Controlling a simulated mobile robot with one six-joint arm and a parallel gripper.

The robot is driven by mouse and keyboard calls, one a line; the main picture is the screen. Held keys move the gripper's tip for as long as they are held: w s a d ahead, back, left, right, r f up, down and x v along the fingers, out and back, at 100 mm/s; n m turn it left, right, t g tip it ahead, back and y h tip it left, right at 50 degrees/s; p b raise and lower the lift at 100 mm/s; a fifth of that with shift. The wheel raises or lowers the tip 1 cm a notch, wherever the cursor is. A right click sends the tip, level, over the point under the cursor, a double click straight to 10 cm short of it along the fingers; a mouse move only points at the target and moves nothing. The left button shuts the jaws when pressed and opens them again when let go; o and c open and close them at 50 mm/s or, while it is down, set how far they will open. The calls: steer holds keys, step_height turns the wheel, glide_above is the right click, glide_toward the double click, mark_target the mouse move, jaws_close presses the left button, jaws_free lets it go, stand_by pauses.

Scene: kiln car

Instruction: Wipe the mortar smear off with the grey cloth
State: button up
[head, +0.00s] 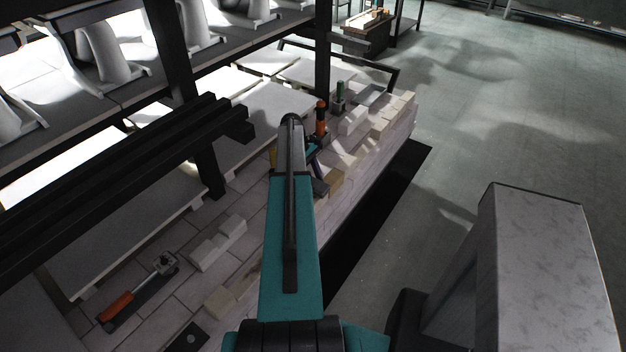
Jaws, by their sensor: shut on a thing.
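My gripper (314,168) shows only partly beyond my teal arm, low over the pale brick deck of the kiln car. It is shut, and a small dark grey piece at its lower end looks like the grey cloth (320,187). It is close to the row of cream bricks, but I cannot tell whether the cloth touches the deck. I cannot make out the mortar smear; the arm hides part of the deck.
An orange-handled tool (117,306) lies at lower left beside loose pale bricks (217,243). A green bottle (339,91) and an orange upright thing (321,118) stand beyond the gripper. Black beams (120,155) and a post cross the left.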

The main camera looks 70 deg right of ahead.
steer(key=shift+f, duration=0.75)
stand_by(0.7)
steer(key=shift+d, duration=0.1)
steer(key=shift+s+d+p, duration=0.2)
steer(key=shift+d+p, duration=0.05)
steer(key=shift+d, duration=0.45)
steer(key=shift+s+d+p, duration=0.15)
steer(key=shift+d+p, duration=0.05)
steer(key=shift+d, duration=0.5)
steer(key=shift+f+b, duration=0.3)
steer(key=shift+f, duration=0.6)
stand_by(1.9)
steer(key=shift+a, duration=0.15)
steer(key=shift+w+a, duration=0.2)
steer(key=shift+a, duration=0.5)
steer(key=shift+w+a, duration=0.2)
steer(key=shift+a, duration=0.5)
